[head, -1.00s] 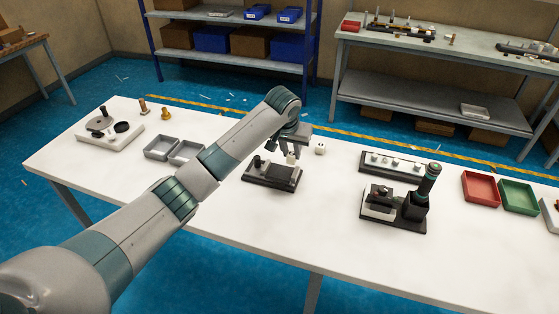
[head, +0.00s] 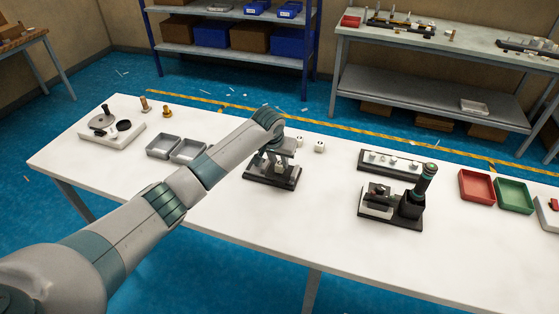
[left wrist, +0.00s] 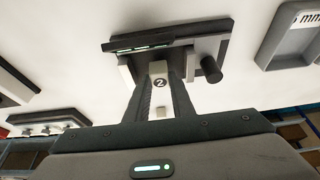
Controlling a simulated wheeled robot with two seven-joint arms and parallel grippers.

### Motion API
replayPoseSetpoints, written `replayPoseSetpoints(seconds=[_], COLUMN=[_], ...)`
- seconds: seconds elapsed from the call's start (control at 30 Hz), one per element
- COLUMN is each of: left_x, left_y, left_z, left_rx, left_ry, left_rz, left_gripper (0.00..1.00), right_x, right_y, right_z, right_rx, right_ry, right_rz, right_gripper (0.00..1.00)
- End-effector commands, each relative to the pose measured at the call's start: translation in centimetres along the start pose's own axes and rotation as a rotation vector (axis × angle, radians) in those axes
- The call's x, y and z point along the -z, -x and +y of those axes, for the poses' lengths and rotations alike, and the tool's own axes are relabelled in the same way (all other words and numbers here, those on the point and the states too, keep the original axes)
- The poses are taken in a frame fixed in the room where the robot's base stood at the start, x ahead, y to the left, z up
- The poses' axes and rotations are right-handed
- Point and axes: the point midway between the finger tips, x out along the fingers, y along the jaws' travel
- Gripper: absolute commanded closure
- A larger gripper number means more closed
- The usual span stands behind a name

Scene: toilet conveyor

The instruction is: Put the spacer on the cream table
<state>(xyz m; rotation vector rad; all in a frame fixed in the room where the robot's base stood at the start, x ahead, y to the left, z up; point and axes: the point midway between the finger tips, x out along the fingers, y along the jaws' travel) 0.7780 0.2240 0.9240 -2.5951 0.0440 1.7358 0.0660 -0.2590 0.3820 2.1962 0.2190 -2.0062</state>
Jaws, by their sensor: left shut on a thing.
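The spacer seems to be the small white block marked "2" (left wrist: 160,82). My left gripper (left wrist: 161,97) is shut on it, one finger on each side. In the head view the left gripper (head: 274,159) is low over a dark clamp fixture (head: 271,179), and arm and fingers partly hide the block. The fixture also shows just beyond the block in the left wrist view (left wrist: 175,38); I cannot tell whether they touch. The long pale table (head: 250,225) carries all of this. My right gripper is not in view.
Two white cubes (head: 319,146) stand right of and behind the fixture. Grey trays (head: 187,151) lie to its left. A small press (head: 411,205), a rack of white pieces (head: 390,161), and red (head: 477,186) and green (head: 514,195) trays stand right. The table's front middle is clear.

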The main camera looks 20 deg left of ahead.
Motion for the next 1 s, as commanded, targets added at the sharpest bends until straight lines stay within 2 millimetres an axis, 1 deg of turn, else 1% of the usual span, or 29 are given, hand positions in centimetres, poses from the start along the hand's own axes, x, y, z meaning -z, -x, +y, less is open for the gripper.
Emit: replayPoseSetpoints(seconds=[0.03,0.13,0.5,0.53,0.57,0.6,1.0], left_x=[-0.17,-0.31,-0.43,-0.39,-0.39,-0.39,-0.25], left_y=[-0.29,-0.70,-1.02,-0.98,-0.97,-0.97,-0.65], left_z=[-0.01,0.00,0.01,0.00,0.00,-0.01,0.00], left_rx=[0.001,0.001,0.000,0.001,0.000,0.000,0.000], left_ry=[0.000,-0.001,0.000,0.000,0.000,0.000,-0.001], left_rz=[-0.001,0.000,0.001,0.001,0.001,0.001,0.002], left_gripper=[0.99,0.99,0.99,0.71,0.64,0.59,0.59], right_x=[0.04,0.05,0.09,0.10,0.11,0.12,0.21], right_y=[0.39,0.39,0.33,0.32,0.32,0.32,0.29], right_z=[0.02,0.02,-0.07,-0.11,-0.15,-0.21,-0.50], right_rx=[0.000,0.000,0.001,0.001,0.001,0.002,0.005], right_ry=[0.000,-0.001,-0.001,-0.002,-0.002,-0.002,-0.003], right_rz=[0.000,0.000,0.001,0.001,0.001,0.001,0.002], right_gripper=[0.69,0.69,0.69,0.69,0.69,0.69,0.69])
